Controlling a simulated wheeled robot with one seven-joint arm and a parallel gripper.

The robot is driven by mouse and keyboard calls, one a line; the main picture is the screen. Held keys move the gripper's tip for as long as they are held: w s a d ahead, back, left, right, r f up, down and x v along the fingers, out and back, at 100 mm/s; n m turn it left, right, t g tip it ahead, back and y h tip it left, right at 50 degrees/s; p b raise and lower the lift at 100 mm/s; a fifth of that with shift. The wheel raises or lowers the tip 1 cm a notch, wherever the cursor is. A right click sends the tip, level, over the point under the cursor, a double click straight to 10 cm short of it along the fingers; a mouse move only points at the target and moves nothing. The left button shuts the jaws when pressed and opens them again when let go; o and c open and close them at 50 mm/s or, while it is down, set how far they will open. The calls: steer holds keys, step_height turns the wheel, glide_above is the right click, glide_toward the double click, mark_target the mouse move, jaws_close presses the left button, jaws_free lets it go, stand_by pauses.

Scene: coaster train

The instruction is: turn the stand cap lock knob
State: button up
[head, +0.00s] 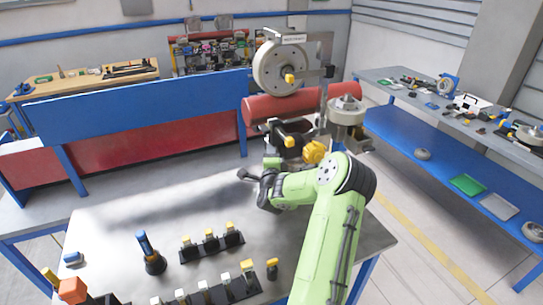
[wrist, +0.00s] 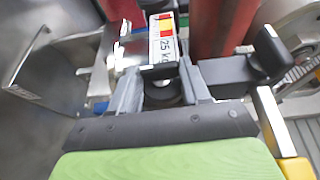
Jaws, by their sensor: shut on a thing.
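In the wrist view, the two grey fingers of my gripper (wrist: 160,88) stand on either side of a dark round knob (wrist: 162,95). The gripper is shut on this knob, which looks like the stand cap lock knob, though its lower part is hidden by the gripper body. A label reading "25 kg" with red and yellow bands (wrist: 163,42) sits just beyond it. In the head view, my gripper (head: 262,186) is at the far edge of the steel table, low in front of the stand; the knob cannot be made out there.
The stand carries a large grey wheel (head: 281,68) and yellow knobs. A red cylinder (head: 262,110) lies behind it. On the steel table (head: 120,215) are a blue-handled tool (head: 147,250) and black racks with yellow-topped pieces (head: 211,245). A blue-shelved bench (head: 440,150) stands at right.

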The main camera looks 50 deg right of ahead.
steer(key=o, duration=0.8)
